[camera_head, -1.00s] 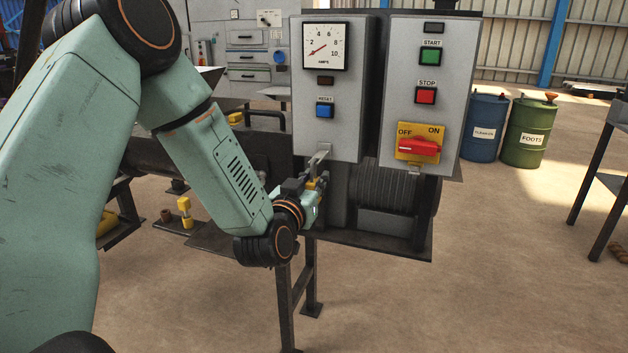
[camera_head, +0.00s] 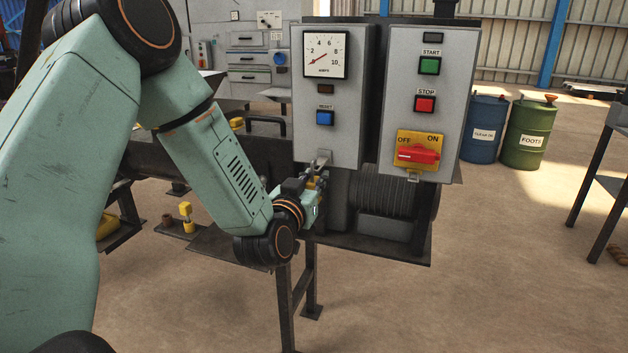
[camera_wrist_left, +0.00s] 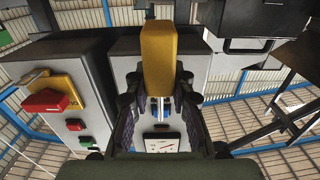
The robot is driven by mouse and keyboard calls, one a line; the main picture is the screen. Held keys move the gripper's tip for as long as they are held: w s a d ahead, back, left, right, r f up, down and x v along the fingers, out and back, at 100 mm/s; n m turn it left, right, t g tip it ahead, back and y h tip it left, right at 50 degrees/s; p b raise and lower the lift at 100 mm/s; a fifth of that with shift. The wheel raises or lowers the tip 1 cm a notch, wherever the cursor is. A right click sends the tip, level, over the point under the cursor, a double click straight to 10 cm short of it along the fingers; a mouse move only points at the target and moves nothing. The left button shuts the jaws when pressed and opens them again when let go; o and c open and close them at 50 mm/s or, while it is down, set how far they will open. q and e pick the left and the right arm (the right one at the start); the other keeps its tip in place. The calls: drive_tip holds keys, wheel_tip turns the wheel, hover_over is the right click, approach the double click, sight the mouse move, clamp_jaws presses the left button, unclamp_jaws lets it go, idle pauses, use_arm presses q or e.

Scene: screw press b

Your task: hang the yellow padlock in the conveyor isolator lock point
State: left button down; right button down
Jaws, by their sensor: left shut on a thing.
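My left gripper (camera_head: 316,181) is just below the left grey panel box, near a small metal bracket (camera_head: 322,159) at its lower edge. In the left wrist view the gripper (camera_wrist_left: 159,88) is shut on the yellow padlock (camera_wrist_left: 158,50), whose body sticks up beyond the fingertips. In the head view the padlock is mostly hidden by the fingers; I cannot tell whether it touches the bracket. The isolator switch (camera_head: 418,154), a red handle on a yellow OFF/ON plate, is on the right box, with a small metal tab (camera_head: 413,177) below it. My right gripper is not in view.
The left box carries an ammeter (camera_head: 325,52) and a blue button (camera_head: 325,118). A dark drum-shaped machine part (camera_head: 380,195) sits under the boxes. A yellow object (camera_head: 186,211) stands on a low plate at left. Blue (camera_head: 484,128) and green (camera_head: 528,133) drums stand at right; open floor lies in front.

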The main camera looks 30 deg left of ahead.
use_arm(q)
drive_tip(key=shift+s+r, duration=0.15)
drive_tip(key=shift+s, duration=0.1)
drive_tip(key=shift+s+d+p, duration=0.15)
drive_tip(key=shift+s+p, duration=0.15)
drive_tip(key=shift+s, duration=0.05)
drive_tip(key=shift+s, duration=0.3)
drive_tip(key=shift+s+d, duration=0.15)
drive_tip(key=shift+s, duration=0.15)
drive_tip(key=shift+s+p, duration=0.3)
drive_tip(key=shift+p, duration=0.05)
drive_tip(key=shift+p+v, duration=0.55)
drive_tip(key=shift+v, duration=1)
idle(0.3)
